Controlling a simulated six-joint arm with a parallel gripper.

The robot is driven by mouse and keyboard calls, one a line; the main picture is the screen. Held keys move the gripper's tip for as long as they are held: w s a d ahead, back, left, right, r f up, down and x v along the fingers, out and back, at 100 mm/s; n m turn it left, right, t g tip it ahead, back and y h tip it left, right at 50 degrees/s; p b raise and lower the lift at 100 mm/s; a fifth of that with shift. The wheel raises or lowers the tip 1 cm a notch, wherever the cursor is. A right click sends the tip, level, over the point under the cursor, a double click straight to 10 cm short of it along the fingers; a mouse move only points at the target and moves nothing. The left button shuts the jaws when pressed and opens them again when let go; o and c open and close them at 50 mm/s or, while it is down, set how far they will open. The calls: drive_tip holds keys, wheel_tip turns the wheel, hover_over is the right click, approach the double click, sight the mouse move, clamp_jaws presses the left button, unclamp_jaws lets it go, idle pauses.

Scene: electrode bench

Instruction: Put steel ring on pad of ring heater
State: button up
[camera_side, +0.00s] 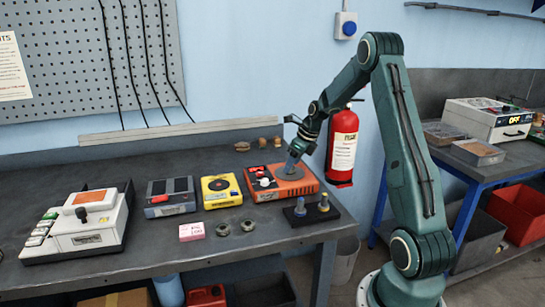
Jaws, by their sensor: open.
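An orange-red unit (308,188), which looks like the ring heater, stands toward the right of the bench. Its round grey pad (298,175) is on top. My gripper (291,166) points down at this pad with its tips at or just above it. The jaws are open, but their gap is too small to make out. I cannot tell whether a ring lies on the pad under the tips. Two small metal rings lie flat on the bench in front, one on the left (222,229) and one on the right (248,226).
A yellow unit with a black disc (208,201) and a grey two-slot box (165,210) stand left of the orange unit. A black stand (313,215) with two upright posts is in front of it. A pink block (191,232) and a white machine (90,238) are further left.

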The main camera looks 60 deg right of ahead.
drive_tip(key=v, duration=1.1)
drive_tip(key=shift+r, duration=0.1)
drive_tip(key=s+a+r+n, duration=0.2)
drive_tip(key=a+r+n, duration=0.2)
drive_tip(key=a+n, duration=0.6)
drive_tip(key=s+a+r+n, duration=0.1)
drive_tip(key=a+r+n, duration=0.45)
drive_tip(key=a, duration=0.75)
drive_tip(key=s+a+f+n, duration=0.1)
drive_tip(key=s+a+n, duration=0.4)
drive_tip(key=n, duration=0.5)
drive_tip(key=s+a+f+n+t, duration=0.1)
drive_tip(key=s+a+f+n, duration=0.1)
drive_tip(key=s+a+n, duration=0.4)
drive_tip(key=shift+s+a+f+n, duration=0.25)
drive_tip(key=shift+s+n, duration=1.55)
drive_tip(key=shift+n, duration=0.45)
